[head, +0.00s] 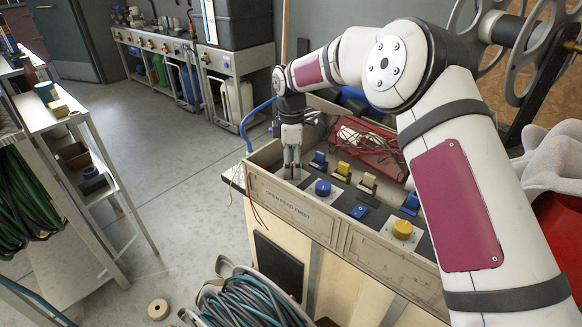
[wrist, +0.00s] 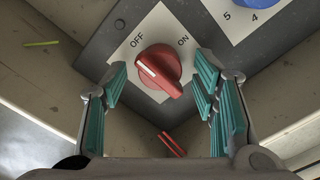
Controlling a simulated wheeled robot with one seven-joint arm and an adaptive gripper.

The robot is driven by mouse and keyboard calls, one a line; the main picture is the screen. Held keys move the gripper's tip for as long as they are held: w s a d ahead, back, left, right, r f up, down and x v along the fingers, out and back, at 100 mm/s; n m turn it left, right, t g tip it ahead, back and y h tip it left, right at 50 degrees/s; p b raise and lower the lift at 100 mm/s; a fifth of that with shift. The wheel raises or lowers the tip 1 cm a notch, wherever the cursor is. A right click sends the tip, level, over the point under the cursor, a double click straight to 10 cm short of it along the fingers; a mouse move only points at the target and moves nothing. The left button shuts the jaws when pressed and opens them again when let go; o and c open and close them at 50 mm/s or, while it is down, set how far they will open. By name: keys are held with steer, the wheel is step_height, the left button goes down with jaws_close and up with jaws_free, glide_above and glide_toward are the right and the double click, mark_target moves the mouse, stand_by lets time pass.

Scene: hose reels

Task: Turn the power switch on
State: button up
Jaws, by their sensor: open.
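The power switch is a red rotary knob (wrist: 160,70) on a white plate marked OFF and ON, seen in the wrist view. Its white pointer line is turned to the upper left, toward OFF. My gripper (wrist: 161,92) is open, with one teal-padded finger on each side of the knob. Gaps show between the knob and both fingers; how deep they reach around it is hard to tell. In the head view my gripper (head: 291,168) points down at the left end of the control panel and hides the red knob.
A blue knob (head: 322,187), a yellow knob (head: 402,229) and several blue and yellow levers sit close by on the panel. A red tray (head: 365,140) with wires lies behind. A hose coil (head: 245,300) stands in front; open floor lies left.

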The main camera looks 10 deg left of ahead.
steer(key=shift+f, duration=0.55)
steer(key=c, duration=1.1)
steer(key=shift+c, duration=0.2)
